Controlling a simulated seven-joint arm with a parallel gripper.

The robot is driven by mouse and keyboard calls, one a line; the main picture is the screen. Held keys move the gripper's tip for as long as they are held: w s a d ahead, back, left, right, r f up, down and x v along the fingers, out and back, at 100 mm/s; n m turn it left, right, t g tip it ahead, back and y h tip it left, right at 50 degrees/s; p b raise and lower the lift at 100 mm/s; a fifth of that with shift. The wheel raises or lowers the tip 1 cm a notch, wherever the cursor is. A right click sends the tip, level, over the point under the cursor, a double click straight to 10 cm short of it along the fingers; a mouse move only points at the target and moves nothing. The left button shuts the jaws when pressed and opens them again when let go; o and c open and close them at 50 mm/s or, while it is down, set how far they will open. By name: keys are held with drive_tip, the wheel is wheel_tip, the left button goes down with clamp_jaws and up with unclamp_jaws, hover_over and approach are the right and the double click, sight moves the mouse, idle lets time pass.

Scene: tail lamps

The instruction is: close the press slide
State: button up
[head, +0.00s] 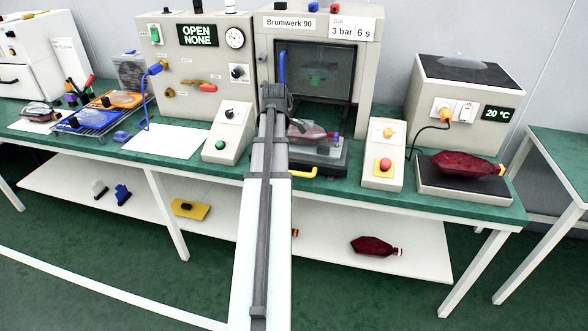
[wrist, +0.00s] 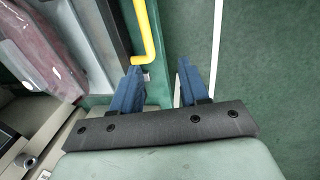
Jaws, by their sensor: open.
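The press (head: 318,22), labelled Brumwerk 90, stands at the back of the bench with its window frame facing me. Its dark slide (head: 325,166) sticks out at the front and bears a dark red lamp (head: 305,131). The slide's yellow handle (head: 303,173) is partly hidden by my arm. In the wrist view the yellow handle (wrist: 144,30) ends close to the tip of the left finger; I cannot tell if they touch. My gripper (wrist: 158,66) is open, with nothing visible between its blue fingers. My arm hides the fingers in the head view.
A control box with a red button (head: 384,164) stands right of the slide, and one with a green button (head: 220,144) stands left. The left cabinet's display (head: 198,35) reads OPEN NONE. A warmer (head: 462,185) with another red lamp is farther right.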

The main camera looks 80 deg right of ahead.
sight(294, 172)
drive_tip(key=s+d+r, duration=0.1)
drive_tip(key=s+r, duration=0.2)
drive_tip(key=s, duration=0.1)
drive_tip(key=d+f, duration=0.1)
drive_tip(key=f, duration=0.7)
drive_tip(key=d+f, duration=0.1)
drive_tip(key=f, duration=0.4)
drive_tip(key=shift+w+d, duration=0.1)
drive_tip(key=shift+d, duration=0.25)
drive_tip(key=shift+c, duration=0.2)
clamp_jaws()
